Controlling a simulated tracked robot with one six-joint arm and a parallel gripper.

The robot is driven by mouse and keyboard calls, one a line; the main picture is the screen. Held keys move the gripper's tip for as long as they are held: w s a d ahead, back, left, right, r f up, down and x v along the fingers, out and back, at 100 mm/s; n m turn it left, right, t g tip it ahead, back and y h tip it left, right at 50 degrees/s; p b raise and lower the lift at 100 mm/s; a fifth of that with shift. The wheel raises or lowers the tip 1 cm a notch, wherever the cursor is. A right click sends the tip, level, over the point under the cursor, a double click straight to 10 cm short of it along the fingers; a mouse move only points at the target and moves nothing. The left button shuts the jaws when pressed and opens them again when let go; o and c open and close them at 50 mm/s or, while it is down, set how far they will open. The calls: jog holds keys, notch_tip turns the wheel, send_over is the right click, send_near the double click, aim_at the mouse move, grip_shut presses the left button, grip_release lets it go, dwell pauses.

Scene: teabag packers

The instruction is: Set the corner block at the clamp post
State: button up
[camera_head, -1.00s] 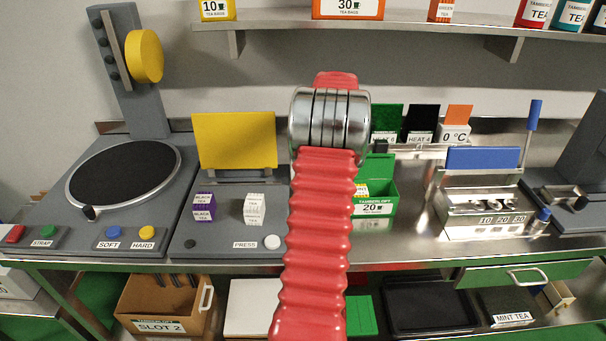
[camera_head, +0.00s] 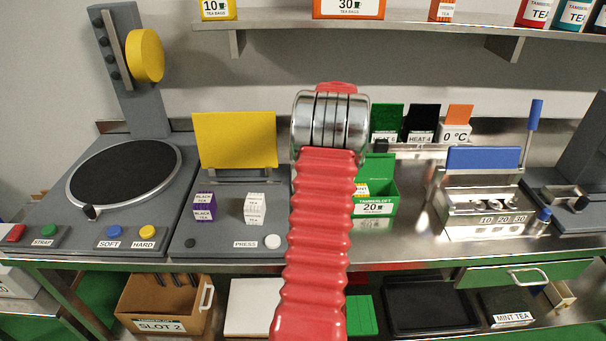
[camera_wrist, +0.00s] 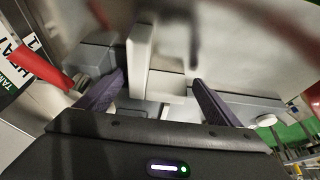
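My arm, with its red ribbed sleeve, stands in the middle of the head view and hides my gripper there. In the wrist view my gripper (camera_wrist: 158,78) shows two dark purple fingers spread wide apart. A pale grey upright piece with a lower block (camera_wrist: 165,84) beside it lies between and beyond the fingers, with a gap to the right finger. I cannot tell if these are the corner block and the clamp post. Neither can be made out for sure in the head view. The wrist view is partly blurred.
A turntable machine (camera_head: 125,185) stands left, near a yellow panel (camera_head: 235,140) and small tea cubes (camera_head: 204,206). Right of my arm are a green tea box (camera_head: 377,198), label cards (camera_head: 421,120) and a blue-handled metal device (camera_head: 483,160). A shelf (camera_head: 440,28) runs above.

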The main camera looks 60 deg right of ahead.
jog(key=shift+r, duration=0.15)
jog(key=v, duration=1.2)
dwell(1.0)
